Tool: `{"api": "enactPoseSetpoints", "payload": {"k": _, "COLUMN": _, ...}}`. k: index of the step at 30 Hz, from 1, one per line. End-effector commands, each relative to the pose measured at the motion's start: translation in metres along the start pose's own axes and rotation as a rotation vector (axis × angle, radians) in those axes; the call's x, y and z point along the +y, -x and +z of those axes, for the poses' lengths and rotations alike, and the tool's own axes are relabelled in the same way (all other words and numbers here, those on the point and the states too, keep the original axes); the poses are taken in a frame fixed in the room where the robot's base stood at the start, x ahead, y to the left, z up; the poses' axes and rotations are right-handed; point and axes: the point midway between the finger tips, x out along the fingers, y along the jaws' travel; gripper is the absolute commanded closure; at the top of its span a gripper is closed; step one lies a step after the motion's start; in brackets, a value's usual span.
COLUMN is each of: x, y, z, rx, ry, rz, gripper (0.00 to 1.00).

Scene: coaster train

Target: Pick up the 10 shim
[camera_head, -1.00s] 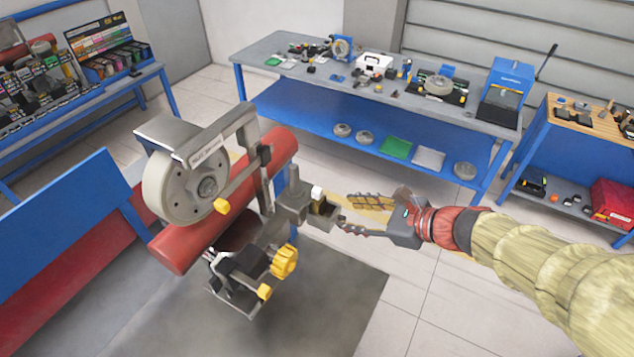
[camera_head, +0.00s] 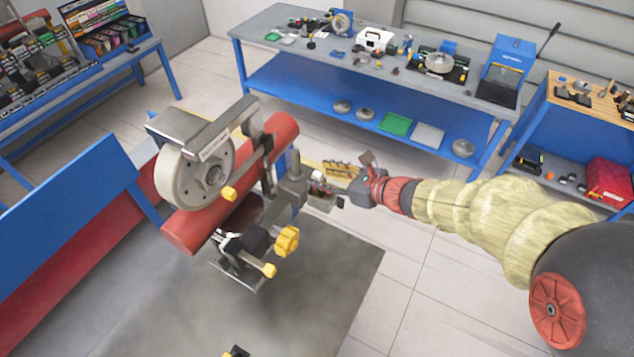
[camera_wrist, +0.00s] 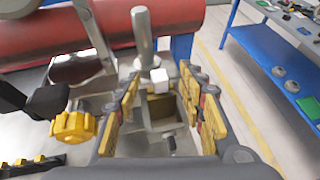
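No thing in view carries a label I can read as the 10 shim, so I cannot tell which piece it is. A small grey open-topped box (camera_head: 321,201) is attached to the right side of the wheel assembly, with a white block (camera_head: 316,178) at its edge. In the wrist view the box (camera_wrist: 140,143) has a tan inside, and the white block (camera_wrist: 160,80) is at its far edge. My gripper (camera_head: 338,182) is at the box. In the wrist view its two yellow-padded fingers (camera_wrist: 163,95) are apart, one on each side of the box, with no clear grip.
A grey wheel (camera_head: 195,180) and red tube (camera_head: 185,232) stand close on the left. A yellow knob (camera_head: 287,240) is below the box; it also shows in the wrist view (camera_wrist: 73,127). A blue workbench (camera_head: 300,85) with parts stands behind.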

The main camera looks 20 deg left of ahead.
Motion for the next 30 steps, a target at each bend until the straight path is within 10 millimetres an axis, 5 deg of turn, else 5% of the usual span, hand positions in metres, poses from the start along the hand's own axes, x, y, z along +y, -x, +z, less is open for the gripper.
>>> {"api": "enactPoseSetpoints", "payload": {"k": 9, "x": 0.0002, "y": -0.006, "z": -0.0003, "rx": 0.001, "ry": 0.002, "rz": 0.0, "gripper": 0.6}}
{"api": "enactPoseSetpoints", "payload": {"k": 30, "x": 0.0002, "y": -0.0057, "z": -0.0005, "rx": 0.001, "ry": 0.001, "rz": 0.0, "gripper": 1.0}}
